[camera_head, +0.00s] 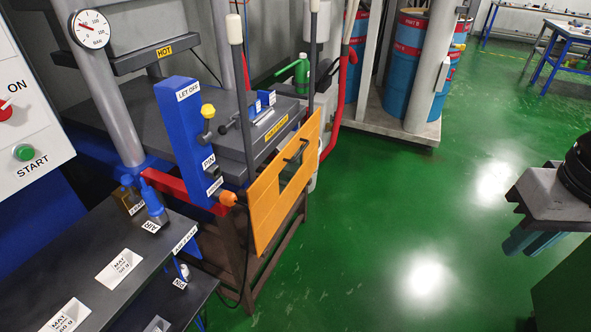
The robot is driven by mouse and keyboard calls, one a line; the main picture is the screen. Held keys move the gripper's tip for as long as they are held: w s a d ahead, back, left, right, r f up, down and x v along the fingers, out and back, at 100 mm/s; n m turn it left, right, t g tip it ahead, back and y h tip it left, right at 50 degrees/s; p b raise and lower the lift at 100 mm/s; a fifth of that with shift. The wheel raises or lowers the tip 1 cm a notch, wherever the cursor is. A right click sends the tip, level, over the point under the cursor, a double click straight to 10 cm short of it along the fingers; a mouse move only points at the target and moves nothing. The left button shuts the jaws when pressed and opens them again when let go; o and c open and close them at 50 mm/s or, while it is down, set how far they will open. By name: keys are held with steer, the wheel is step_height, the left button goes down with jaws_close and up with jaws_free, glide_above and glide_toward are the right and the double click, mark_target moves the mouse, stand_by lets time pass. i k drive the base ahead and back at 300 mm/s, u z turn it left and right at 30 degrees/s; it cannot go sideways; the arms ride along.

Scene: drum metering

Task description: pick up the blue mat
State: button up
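I cannot make out a blue mat for certain. The dark bench (135,240) at the lower left carries white labels, one (119,268) reading MAT with a gram figure and a similar one (68,317) nearer me. No mat shows clearly on the bare top by them. My gripper (525,243) is at the right edge, pointing down over the green floor, far from the bench. Its grey body and blue-green finger parts show, but the gap between the fingertips is unclear.
A press with a blue LET OFF post (190,140) and an orange guard panel (285,180) stands beyond the bench. A white control panel (30,125) is at the left. Blue-and-red drums (405,60) stand behind. The green floor (400,230) between is clear.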

mark_target(252, 106)
steer(key=i, duration=1.35)
steer(key=u, duration=0.6)
